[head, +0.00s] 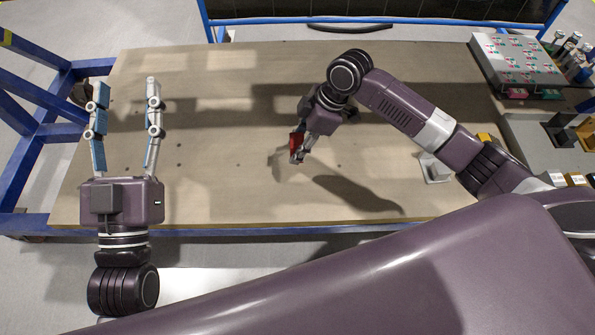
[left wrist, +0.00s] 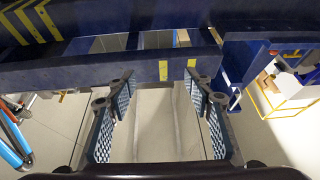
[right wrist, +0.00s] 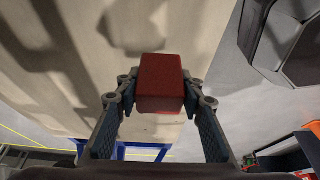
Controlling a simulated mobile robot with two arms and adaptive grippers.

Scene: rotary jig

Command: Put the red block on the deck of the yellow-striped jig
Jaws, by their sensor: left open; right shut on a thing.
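The red block (head: 294,142) is held above the middle of the tan tabletop. My right gripper (head: 298,150) is shut on it; in the right wrist view the block (right wrist: 160,82) sits between the two fingertips, its front face clear. My left gripper (head: 125,95) is open and empty over the left end of the table, its fingers apart; the left wrist view shows nothing between them (left wrist: 158,90). Yellow stripes show on a dark blue structure (left wrist: 100,72) in the left wrist view. I cannot tell for sure which thing is the jig, and no deck is clearly seen.
The tan tabletop (head: 225,190) is mostly bare, with shadows. Blue framework (head: 38,85) stands at the left. A grey panel with pink and green marks (head: 520,60) stands at the back right, beside several bottles (head: 570,55). A small pale fixture (head: 435,168) sits near my right arm.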

